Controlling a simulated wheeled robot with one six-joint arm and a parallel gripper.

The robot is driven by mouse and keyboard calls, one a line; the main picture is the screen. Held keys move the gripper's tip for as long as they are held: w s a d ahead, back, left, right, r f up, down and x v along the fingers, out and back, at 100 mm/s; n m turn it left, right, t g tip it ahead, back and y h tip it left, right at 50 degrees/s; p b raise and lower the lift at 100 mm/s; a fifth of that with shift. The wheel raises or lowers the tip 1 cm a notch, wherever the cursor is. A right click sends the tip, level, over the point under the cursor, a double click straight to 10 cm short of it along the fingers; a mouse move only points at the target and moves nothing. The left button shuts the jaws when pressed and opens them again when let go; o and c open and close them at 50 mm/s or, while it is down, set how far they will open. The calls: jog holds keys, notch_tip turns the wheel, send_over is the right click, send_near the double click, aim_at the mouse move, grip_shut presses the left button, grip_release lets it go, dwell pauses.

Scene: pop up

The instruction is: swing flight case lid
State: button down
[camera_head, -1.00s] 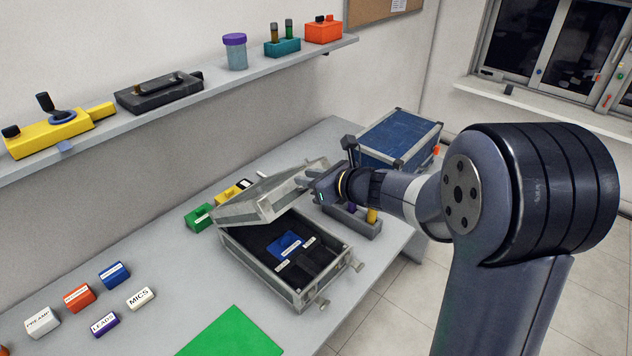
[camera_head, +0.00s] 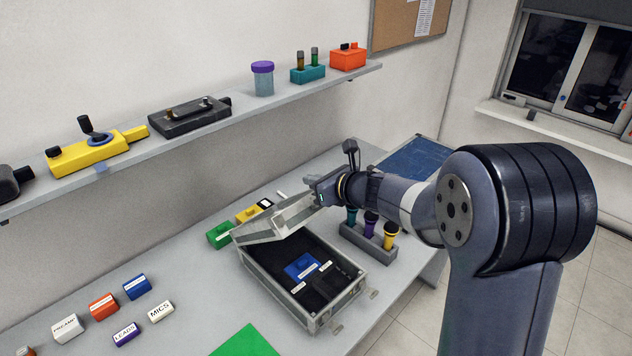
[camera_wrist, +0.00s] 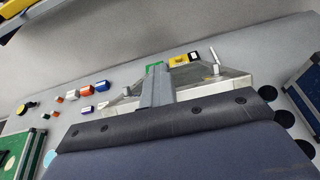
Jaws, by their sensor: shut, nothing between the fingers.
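The grey flight case (camera_head: 312,326) stands on the bench with a dark lined interior and a blue block inside. Its pale metal-edged lid (camera_head: 268,228) is partly open, tilted over the back part of the case. My gripper (camera_head: 312,196) is shut and empty at the raised right end of the lid; I cannot tell whether it touches. In the wrist view, my shut fingers (camera_wrist: 156,88) lie in front of the lid frame (camera_wrist: 225,87) and hide part of it.
A grey rack (camera_head: 368,243) of dark-topped items stands right of the case, under my arm. A blue case (camera_head: 415,158) is behind my arm. Green (camera_head: 220,235) and yellow (camera_head: 250,213) blocks sit behind the lid. Labelled blocks (camera_head: 104,305) lie left. A shelf (camera_head: 190,140) runs above.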

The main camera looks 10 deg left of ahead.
jog(key=shift+w+a+r+p, duration=0.85)
jog(key=shift+a+r+p, duration=0.15)
jog(key=shift+a+p, duration=0.1)
jog(key=w+a+r, duration=0.4)
jog(key=a, duration=0.1)
jog(key=shift+w+a+r, duration=0.25)
jog(key=shift+w, duration=0.05)
jog(key=c, duration=2.2)
grip_release()
jog(key=c, duration=1.7)
grip_release()
jog(key=shift+d, duration=0.15)
jog(key=b+v, duration=0.2)
jog(key=v, duration=0.8)
jog(key=shift+s+d+r, duration=0.15)
jog(key=shift+s, duration=0.15)
